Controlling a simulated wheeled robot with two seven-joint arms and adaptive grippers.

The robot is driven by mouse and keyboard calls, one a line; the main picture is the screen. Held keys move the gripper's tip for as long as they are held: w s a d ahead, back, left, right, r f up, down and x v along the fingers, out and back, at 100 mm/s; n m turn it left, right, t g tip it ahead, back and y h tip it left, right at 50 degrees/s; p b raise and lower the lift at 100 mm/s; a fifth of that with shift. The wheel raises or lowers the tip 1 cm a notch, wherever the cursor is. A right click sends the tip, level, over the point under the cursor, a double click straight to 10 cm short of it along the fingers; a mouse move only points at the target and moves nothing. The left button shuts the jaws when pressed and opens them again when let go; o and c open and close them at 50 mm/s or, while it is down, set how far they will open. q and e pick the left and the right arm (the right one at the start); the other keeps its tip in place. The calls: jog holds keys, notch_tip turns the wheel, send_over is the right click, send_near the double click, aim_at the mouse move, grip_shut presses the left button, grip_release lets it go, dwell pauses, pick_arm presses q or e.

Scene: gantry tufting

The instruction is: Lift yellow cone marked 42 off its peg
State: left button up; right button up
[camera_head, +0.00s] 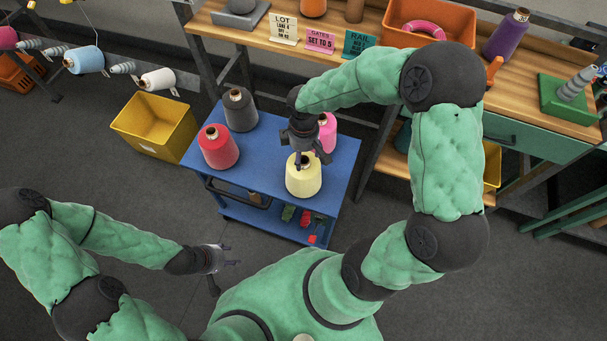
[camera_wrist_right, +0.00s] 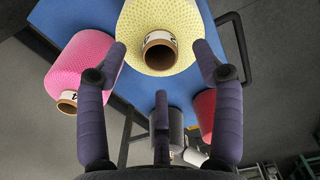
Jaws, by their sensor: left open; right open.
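The yellow cone (camera_head: 303,180) stands upright at the front of the blue trolley top in the head view. In the right wrist view the same yellow cone (camera_wrist_right: 160,40) is at the top centre, its brown tube end towards me. A dark marking shows by the tube, but I cannot read a number. My right gripper (camera_head: 308,160) is open just above and behind the yellow cone; in the wrist view its fingers (camera_wrist_right: 160,75) stand apart around the tube end, holding nothing. The peg is hidden. My left gripper (camera_head: 230,256) is open and empty over the floor at lower left.
The blue trolley (camera_head: 262,138) also carries a red cone (camera_head: 218,147), a dark grey cone (camera_head: 240,110) and a pink cone (camera_head: 327,132), which is close to my right gripper. A yellow bin (camera_head: 155,125) stands left. A wooden bench (camera_head: 385,48) with signs is behind.

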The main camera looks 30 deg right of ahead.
notch_tip(320, 180, down, 3)
jog(key=shift+r, duration=0.2)
jog(key=shift+c, duration=0.3)
grip_shut()
jog(key=shift+r, duration=0.1)
